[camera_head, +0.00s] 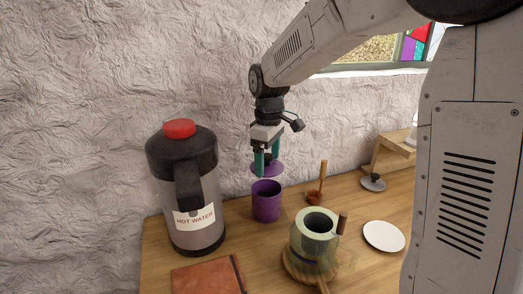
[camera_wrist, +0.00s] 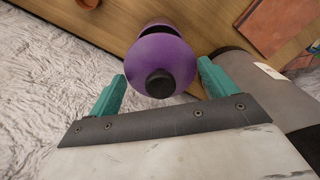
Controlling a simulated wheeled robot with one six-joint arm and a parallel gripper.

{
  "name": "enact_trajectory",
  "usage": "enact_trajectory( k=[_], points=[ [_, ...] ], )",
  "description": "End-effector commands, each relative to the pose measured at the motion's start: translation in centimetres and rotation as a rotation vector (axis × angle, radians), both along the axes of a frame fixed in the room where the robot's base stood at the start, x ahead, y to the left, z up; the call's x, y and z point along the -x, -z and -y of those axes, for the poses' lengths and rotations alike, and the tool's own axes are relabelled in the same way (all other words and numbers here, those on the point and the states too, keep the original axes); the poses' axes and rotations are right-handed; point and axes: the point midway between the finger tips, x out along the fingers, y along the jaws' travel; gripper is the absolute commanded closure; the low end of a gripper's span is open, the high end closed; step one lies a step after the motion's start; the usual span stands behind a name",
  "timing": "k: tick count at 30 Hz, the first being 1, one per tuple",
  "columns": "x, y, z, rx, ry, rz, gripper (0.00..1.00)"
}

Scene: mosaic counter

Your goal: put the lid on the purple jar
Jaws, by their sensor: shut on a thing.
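The purple jar (camera_head: 266,203) stands upright on the wooden counter, its open top facing up. My gripper (camera_head: 267,164) is above it, shut on the purple lid (camera_head: 267,172), a flat disc with a black knob. The lid hangs roughly level over the jar's mouth, with a small gap between them. In the wrist view the lid (camera_wrist: 155,50) lies between the teal fingers of my gripper (camera_wrist: 161,70), its black knob facing the camera. The lid hides most of the jar there; only a strip of its rim (camera_wrist: 157,22) shows beyond it.
A hot water dispenser (camera_head: 190,222) stands close left of the jar. A pale green ring-shaped pot (camera_head: 301,240) on a wooden stand is in front right. A wooden ladle (camera_head: 322,180), dark lid (camera_head: 373,183) and white plate (camera_head: 384,236) lie right. A brown book (camera_head: 207,277) lies in front.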

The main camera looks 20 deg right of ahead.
Motion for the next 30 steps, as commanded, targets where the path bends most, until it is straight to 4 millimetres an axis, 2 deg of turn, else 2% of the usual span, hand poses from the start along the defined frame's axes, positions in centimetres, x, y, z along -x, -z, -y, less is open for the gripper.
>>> enact_trajectory(
  k=[5,18,30],
  points=[
    [0.0,0.7,-0.3,0.000,-0.004,-0.001,0.39],
    [0.0,4.6,-0.4,0.000,-0.005,-0.001,0.39],
    [0.0,5.8,-0.3,0.000,-0.003,0.000,0.39]
  ],
)
